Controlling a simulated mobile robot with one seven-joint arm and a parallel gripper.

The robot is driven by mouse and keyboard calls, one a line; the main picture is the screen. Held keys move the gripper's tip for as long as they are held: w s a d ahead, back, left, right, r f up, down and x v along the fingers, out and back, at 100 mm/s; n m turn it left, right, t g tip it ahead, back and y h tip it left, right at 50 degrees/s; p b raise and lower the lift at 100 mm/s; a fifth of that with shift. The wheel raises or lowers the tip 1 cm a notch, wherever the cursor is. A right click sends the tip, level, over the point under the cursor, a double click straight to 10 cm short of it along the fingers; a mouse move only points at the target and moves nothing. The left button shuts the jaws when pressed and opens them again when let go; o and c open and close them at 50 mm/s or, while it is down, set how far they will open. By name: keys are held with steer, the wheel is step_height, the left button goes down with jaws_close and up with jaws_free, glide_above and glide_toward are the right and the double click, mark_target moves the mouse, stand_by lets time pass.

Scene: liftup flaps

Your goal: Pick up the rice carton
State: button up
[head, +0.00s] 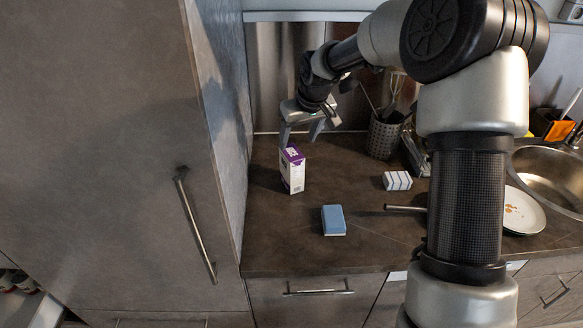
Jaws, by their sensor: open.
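The rice carton (293,170) is a small upright box, white with a purple top and upper side. It stands on the dark countertop near the tall cabinet's side. My gripper (299,138) points down just above and around the carton's top, with its fingers spread. One finger shows left of the carton's top and the other to its upper right. I cannot tell whether a finger touches the carton. The carton stands on the counter.
A blue sponge (334,220) lies in front of the carton and a striped white box (397,181) lies to the right. A utensil holder (383,136) stands behind. A dirty plate (524,212) sits by the sink (552,172). The tall cabinet (120,150) bounds the left.

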mark_target(294, 151)
steer(key=x, duration=0.6)
steer(key=shift+w+f, duration=0.15)
steer(key=shift+f, duration=0.05)
steer(key=x, duration=0.4)
steer(key=shift+s+a+f, duration=0.15)
steer(key=shift+s+a, duration=0.15)
steer(key=shift+a, duration=0.1)
steer(key=shift+w+f, duration=0.2)
steer(key=shift+f, duration=0.3)
steer(key=shift+r, duration=0.1)
jaws_close()
